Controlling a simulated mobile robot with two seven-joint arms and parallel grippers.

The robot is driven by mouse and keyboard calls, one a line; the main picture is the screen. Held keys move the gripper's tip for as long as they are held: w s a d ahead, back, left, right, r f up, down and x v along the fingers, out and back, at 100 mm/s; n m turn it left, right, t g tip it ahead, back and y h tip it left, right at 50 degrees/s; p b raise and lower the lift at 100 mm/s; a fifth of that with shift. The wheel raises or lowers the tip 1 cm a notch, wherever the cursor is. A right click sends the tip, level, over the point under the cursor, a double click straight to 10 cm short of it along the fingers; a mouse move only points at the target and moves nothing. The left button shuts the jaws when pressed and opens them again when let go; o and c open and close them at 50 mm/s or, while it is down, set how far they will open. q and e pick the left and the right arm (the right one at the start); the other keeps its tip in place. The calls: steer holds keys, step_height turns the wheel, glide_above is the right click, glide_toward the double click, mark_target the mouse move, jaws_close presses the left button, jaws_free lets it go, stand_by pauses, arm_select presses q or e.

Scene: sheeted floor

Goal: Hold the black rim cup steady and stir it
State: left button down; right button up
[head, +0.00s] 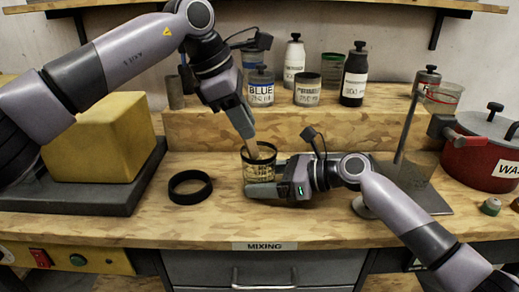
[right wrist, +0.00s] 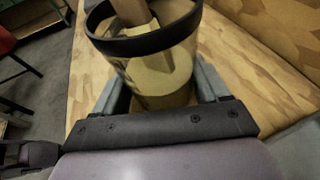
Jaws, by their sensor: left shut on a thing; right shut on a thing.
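The black rim cup (head: 258,170) stands on the bench, a clear cup with a black rim and pale contents. It also shows in the right wrist view (right wrist: 150,75). My right gripper (head: 266,180) is shut on the cup from the right, one finger on each side of its wall. My left gripper (head: 246,130) is above the cup, shut on a wooden stirring stick (head: 252,149). The stick's lower end is inside the cup, near the rim in the right wrist view (right wrist: 131,12).
A black ring (head: 190,187) lies left of the cup. A yellow block (head: 100,138) on a dark slab (head: 75,197) stands further left. A red pot (head: 482,150) and metal stand (head: 402,135) are right.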

arm_select(q)
steer(key=d+v, duration=0.1)
steer(key=v, duration=0.7)
steer(key=shift+s+r, duration=0.15)
steer(key=shift+r, duration=0.5)
stand_by(0.3)
step_height(320, 180, up, 4)
stand_by(0.5)
